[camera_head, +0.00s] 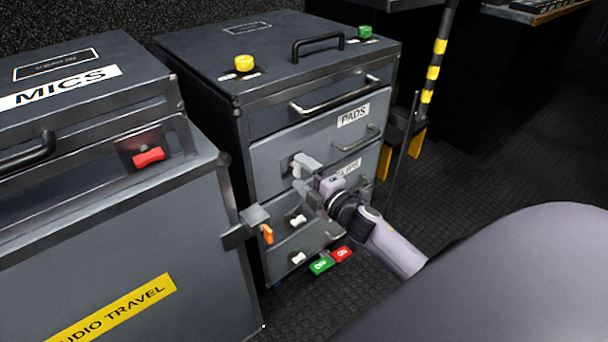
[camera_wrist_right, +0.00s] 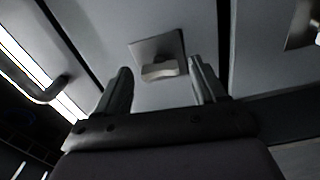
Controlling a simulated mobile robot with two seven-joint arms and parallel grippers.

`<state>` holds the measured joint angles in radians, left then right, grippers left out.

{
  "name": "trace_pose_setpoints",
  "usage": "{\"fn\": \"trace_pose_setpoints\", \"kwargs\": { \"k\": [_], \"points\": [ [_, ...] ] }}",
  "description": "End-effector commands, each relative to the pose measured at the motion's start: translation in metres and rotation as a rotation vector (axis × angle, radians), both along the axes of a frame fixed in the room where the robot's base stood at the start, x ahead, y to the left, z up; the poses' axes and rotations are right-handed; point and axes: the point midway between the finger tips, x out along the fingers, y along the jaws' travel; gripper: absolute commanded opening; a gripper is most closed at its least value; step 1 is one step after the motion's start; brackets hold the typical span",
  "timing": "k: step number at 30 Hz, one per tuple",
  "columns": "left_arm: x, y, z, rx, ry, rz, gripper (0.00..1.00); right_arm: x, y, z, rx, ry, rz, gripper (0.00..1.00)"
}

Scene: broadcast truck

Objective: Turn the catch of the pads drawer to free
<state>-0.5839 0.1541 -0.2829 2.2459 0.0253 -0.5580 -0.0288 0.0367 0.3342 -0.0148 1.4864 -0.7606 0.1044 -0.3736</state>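The pads drawer (camera_head: 300,137) is the grey drawer front labelled PADS in the dark cabinet. It looks shut. Its small white catch (camera_head: 295,167) is at the left of the front, partly hidden by my gripper. In the right wrist view a pale catch (camera_wrist_right: 160,70) on a square plate lies ahead, between the fingertips. My right gripper (camera_head: 303,177) is open right in front of the catch, one finger on each side. I see no finger pressed on it. My left gripper is not in view.
A MICS case (camera_head: 110,220) stands close on the left, with a grey bracket and orange lever (camera_head: 267,234) at its corner. Lower drawers carry white catches (camera_head: 297,220). Yellow (camera_head: 244,63) and green (camera_head: 365,32) knobs are on top. Green and red tags (camera_head: 320,266) lie low in front.

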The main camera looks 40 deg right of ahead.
Motion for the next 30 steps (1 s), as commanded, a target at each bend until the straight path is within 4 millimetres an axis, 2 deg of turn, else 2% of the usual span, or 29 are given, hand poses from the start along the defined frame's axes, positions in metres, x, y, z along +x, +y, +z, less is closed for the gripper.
{"fn": "trace_pose_setpoints", "kwargs": {
  "k": [8, 21, 30],
  "points": [
    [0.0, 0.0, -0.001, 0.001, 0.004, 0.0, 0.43, -0.003, 0.0, 0.0, 0.001, 0.0, -0.001, 0.7],
    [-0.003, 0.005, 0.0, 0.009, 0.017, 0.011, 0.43, -0.055, -0.004, 0.0, 0.002, 0.002, -0.001, 0.7],
    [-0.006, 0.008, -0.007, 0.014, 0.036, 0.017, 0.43, -0.071, -0.005, 0.0, 0.001, 0.0, 0.0, 0.7]
  ]
}}
